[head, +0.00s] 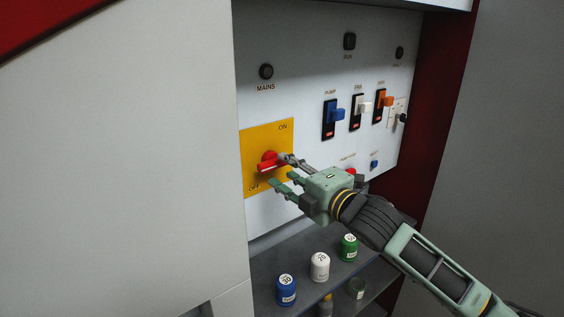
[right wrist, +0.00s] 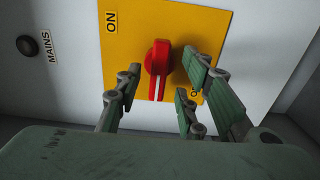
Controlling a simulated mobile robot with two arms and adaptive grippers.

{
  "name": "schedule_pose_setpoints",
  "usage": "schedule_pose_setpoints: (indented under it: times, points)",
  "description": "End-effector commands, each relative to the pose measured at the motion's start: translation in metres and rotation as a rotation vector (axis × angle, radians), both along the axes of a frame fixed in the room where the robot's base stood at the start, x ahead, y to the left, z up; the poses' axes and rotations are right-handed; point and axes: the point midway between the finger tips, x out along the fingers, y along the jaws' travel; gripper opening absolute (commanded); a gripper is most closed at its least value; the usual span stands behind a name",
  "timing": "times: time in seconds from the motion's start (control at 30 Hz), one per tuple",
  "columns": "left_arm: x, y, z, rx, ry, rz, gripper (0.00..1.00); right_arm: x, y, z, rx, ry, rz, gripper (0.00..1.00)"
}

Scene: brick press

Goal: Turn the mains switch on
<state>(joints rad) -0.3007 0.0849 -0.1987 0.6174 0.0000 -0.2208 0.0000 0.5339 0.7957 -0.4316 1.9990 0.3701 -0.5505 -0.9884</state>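The mains switch is a red rotary knob (head: 267,160) on a yellow plate (head: 252,147) marked ON at the upper right and OFF at the lower left. The right wrist view also shows the knob (right wrist: 158,58), with a pale line along its handle. My right gripper (head: 281,171) is in front of the plate. Its fingers (right wrist: 164,88) are spread on both sides of the knob, with gaps visible, so it is open and holds nothing. The OFF label is partly hidden by a finger in the right wrist view. My left gripper is not in view.
A dark round MAINS lamp (head: 266,72) is above the plate. Blue (head: 336,115), white (head: 363,107) and orange (head: 385,101) switches are to the right. Below, a grey shelf (head: 263,268) carries blue (head: 286,291), white (head: 320,267) and green (head: 349,248) containers. A pale wall fills the left.

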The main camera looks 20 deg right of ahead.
Motion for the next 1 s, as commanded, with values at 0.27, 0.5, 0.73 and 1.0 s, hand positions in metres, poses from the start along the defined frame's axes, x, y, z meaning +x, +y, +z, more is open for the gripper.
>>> schedule_pose_setpoints:
  times: [0.27,0.5,0.73,1.0]
  points:
    - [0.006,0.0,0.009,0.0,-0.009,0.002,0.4,0.022,0.008,0.0,0.002,0.001,0.0,0.36]
    - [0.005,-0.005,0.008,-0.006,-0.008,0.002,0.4,0.023,0.008,-0.001,0.001,0.0,-0.001,0.36]
    - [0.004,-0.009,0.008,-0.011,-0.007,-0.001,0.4,0.023,0.008,-0.001,0.002,0.002,-0.001,0.16]
    - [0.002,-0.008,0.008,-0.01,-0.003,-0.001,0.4,0.023,0.008,-0.001,0.002,0.002,-0.001,0.0]
